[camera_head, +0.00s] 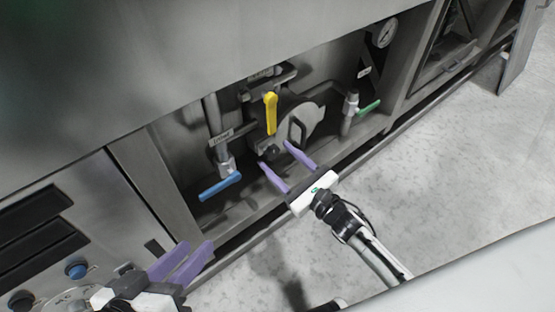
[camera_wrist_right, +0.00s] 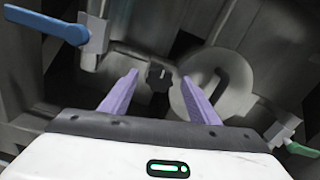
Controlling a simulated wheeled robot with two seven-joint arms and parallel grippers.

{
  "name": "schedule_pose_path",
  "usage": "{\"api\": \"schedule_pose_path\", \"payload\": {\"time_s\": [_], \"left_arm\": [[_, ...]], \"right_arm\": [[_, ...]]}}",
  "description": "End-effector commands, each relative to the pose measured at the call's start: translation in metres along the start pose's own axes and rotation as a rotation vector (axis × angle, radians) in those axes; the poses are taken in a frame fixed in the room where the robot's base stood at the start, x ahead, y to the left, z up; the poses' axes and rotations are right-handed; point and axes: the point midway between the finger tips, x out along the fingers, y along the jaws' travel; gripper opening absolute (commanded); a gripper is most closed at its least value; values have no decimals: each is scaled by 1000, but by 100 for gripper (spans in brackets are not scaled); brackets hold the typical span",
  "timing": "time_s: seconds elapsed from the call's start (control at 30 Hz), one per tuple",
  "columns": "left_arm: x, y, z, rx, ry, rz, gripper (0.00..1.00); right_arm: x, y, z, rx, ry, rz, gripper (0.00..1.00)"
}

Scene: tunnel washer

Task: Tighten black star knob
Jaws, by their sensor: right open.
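In the head view the knob (camera_head: 271,152) is a small dark shape inside the recess. My right gripper (camera_head: 275,155) is open, its two purple fingers pointing into the recess with the knob near their tips. My left gripper (camera_head: 200,245) is at the lower left, by the control panel. Its purple fingers look close together; their gap is unclear.
Around the knob are a yellow handle (camera_head: 270,113), a blue valve lever (camera_head: 220,186), a green valve lever (camera_head: 369,107) and a round metal cover (camera_head: 303,117) with a handle. A gauge (camera_head: 387,32) is at upper right. The floor (camera_head: 470,160) to the right is clear.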

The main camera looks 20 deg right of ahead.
Motion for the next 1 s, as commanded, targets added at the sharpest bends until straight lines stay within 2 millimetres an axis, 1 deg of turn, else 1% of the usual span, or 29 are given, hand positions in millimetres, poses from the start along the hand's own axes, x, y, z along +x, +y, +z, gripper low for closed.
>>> {"api": "schedule_pose_path", "payload": {"time_s": [0.1, 0.37, 0.4, 0.63, 0.87, 1.0], "left_arm": [[0, 1, 0, -2, 7, 5, 31], [0, 2, -1, -3, 9, 7, 31], [0, 2, -1, -3, 9, 7, 31], [0, 2, -1, -2, 9, 7, 31], [-1, 2, -2, -2, 10, 7, 31], [-1, 2, -2, -1, 9, 6, 31]], "right_arm": [[8, 0, 0, -1, 0, 1, 55], [9, 1, 0, 0, 1, 1, 55], [9, 0, 0, 0, 1, 1, 54], [9, 0, 0, 1, 1, 1, 15], [9, 0, 0, 16, 1, 0, 14], [9, 0, 0, 60, 1, 0, 14]]}}
